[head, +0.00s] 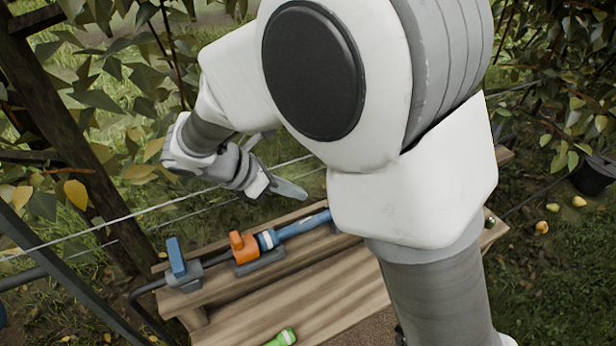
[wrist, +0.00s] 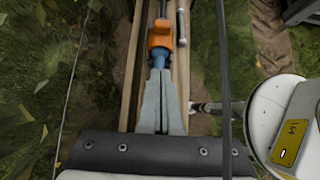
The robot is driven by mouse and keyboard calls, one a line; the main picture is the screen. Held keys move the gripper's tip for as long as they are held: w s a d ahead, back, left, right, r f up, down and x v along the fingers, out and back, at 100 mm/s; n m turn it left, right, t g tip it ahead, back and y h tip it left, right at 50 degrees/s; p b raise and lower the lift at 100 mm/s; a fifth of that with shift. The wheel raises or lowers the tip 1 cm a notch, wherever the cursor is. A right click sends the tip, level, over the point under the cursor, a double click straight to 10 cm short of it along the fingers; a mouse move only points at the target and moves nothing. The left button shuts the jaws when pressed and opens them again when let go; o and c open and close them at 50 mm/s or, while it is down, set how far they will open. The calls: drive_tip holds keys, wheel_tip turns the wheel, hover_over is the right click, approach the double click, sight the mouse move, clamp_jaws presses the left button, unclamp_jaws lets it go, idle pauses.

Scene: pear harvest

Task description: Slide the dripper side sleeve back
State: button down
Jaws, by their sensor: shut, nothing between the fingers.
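A hose assembly lies along the back of the wooden bench in the head view. It has an orange fitting (head: 242,247), a white-banded blue sleeve (head: 268,240) right of it, and a longer blue tube (head: 303,225) running right until my arm hides it. I cannot tell which part is the dripper side sleeve. My gripper (head: 303,196) is shut and empty, above and behind the blue tube. In the wrist view my shut fingers (wrist: 159,76) point at the orange fitting (wrist: 160,38), with a blue part (wrist: 159,58) showing just beyond the tips.
A blue-handled valve (head: 177,260) sits at the bench's left end. A green-and-white piece (head: 282,338) lies near the front of the bench (head: 335,293). A wire (head: 140,211) runs behind the bench near my gripper. A dark bucket (head: 597,175) and fallen pears are at right.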

drive_tip(key=b+x, duration=0.3)
drive_tip(key=x, duration=0.6)
drive_tip(key=shift+s, duration=0.1)
drive_tip(key=shift+w+d+r+b, duration=0.1)
drive_tip(key=shift+w+d+b, duration=0.25)
drive_tip(key=shift+d, duration=0.2)
drive_tip(key=shift+w+d+r+b, duration=0.1)
drive_tip(key=shift+w+d+b, duration=0.15)
drive_tip(key=shift+d, duration=0.3)
drive_tip(key=shift+w+d, duration=0.4)
drive_tip(key=shift+d, duration=0.05)
drive_tip(key=shift+d+r, duration=0.1)
drive_tip(key=shift+w+d+p, duration=0.3)
drive_tip(key=shift+w+d, duration=0.3)
drive_tip(key=shift+d, duration=0.35)
drive_tip(key=shift+w+d+p, duration=0.3)
drive_tip(key=shift+w+d, duration=0.25)
drive_tip(key=shift+d, duration=0.35)
